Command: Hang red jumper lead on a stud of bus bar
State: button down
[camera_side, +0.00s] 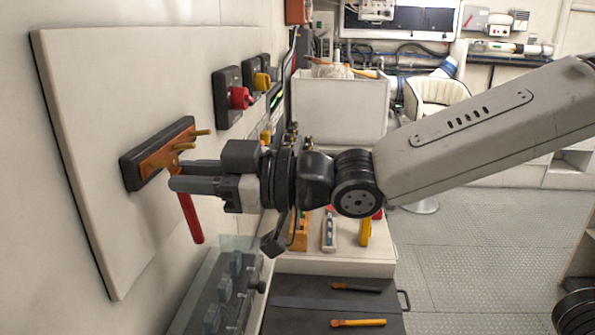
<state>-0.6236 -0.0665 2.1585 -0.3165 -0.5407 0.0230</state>
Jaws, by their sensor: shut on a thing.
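The bus bar (154,168) is a copper-coloured strip on a black block, mounted on the pale upright panel at the left. Brass studs (201,132) stick out from it to the right. My gripper (176,176) is at the bar's lower right side, its fingers pointing left. It is shut on the red jumper lead (191,218), whose red length slants down below the fingers. The lead's upper end is close to the studs and partly hidden by the fingers. I cannot tell whether it is around a stud.
Red (240,98) and yellow (262,82) switch knobs are on the panel above right. A clear-covered box (216,290) stands below. A white bench (345,260) stands behind.

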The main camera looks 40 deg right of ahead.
jog(key=shift+w+a, duration=0.25)
jog(key=shift+a, duration=0.05)
jog(key=shift+w+a+f, duration=0.1)
dwell(0.7)
jog(key=shift+c, duration=2.4)
grip_release()
jog(key=v, duration=0.7)
jog(key=shift+s+d, duration=0.3)
jog(key=shift+d, duration=0.05)
